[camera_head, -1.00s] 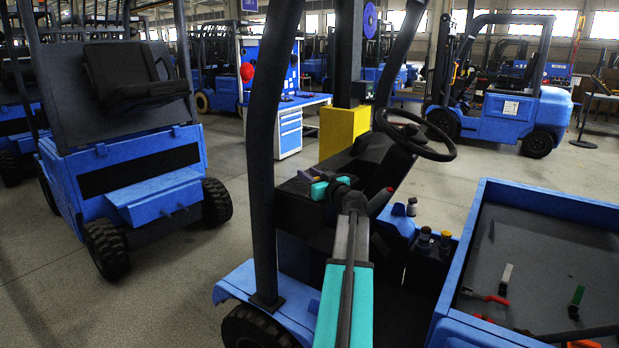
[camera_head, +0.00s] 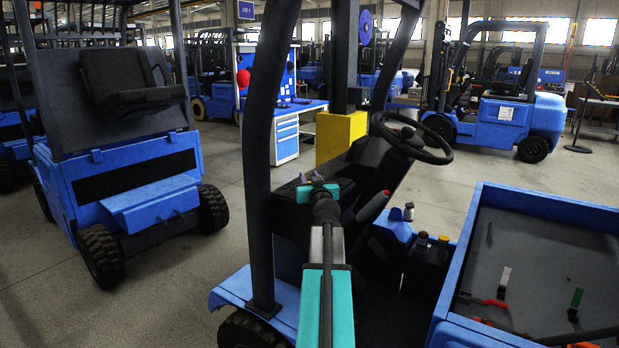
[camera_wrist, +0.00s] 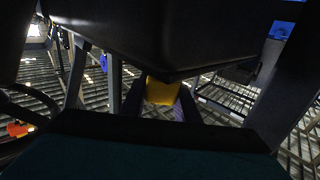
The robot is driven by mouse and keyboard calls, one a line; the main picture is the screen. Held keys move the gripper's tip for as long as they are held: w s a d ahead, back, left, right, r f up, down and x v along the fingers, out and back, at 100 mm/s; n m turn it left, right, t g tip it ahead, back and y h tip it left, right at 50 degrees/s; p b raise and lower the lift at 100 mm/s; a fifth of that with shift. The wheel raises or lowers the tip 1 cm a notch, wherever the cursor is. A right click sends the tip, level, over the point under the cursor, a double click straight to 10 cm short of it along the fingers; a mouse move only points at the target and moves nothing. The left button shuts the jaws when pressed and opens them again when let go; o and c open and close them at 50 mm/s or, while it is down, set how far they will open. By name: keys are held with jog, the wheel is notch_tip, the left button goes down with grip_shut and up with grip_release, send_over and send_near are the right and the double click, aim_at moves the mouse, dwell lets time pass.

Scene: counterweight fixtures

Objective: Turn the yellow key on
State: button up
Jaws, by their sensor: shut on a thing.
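The yellow key (camera_wrist: 161,90) shows in the wrist view as a yellow piece between the two dark fingers of my gripper (camera_wrist: 160,101). The fingers are shut on it. In the head view my gripper (camera_head: 317,184), with teal parts on both sides, is at the black dashboard (camera_head: 345,172) of the near blue forklift, left of the steering wheel. The key itself is hidden there behind my gripper and wrist. How far the key is turned cannot be told.
The steering wheel (camera_head: 412,138) stands right of my gripper, and a dark roof post (camera_head: 262,150) rises to its left. A red-handled lever (camera_head: 373,207) is close to my wrist. A blue-edged tray (camera_head: 533,200) with coloured levers lies at the right.

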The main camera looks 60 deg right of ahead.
jog(key=o, duration=1)
jog(key=shift+o, duration=0.2)
jog(key=shift+b+v, duration=1.65)
jog(key=shift+v, duration=4.05)
jog(key=shift+f+b, duration=0.1)
jog(key=shift+b, duration=0.6)
jog(key=shift+b, duration=0.35)
jog(key=b+v, duration=0.2)
jog(key=b, duration=0.3)
jog(key=shift+b, duration=0.4)
jog(key=shift+s+a+b, duration=0.1)
jog(key=shift+a+b, duration=0.05)
jog(key=shift+b, duration=0.2)
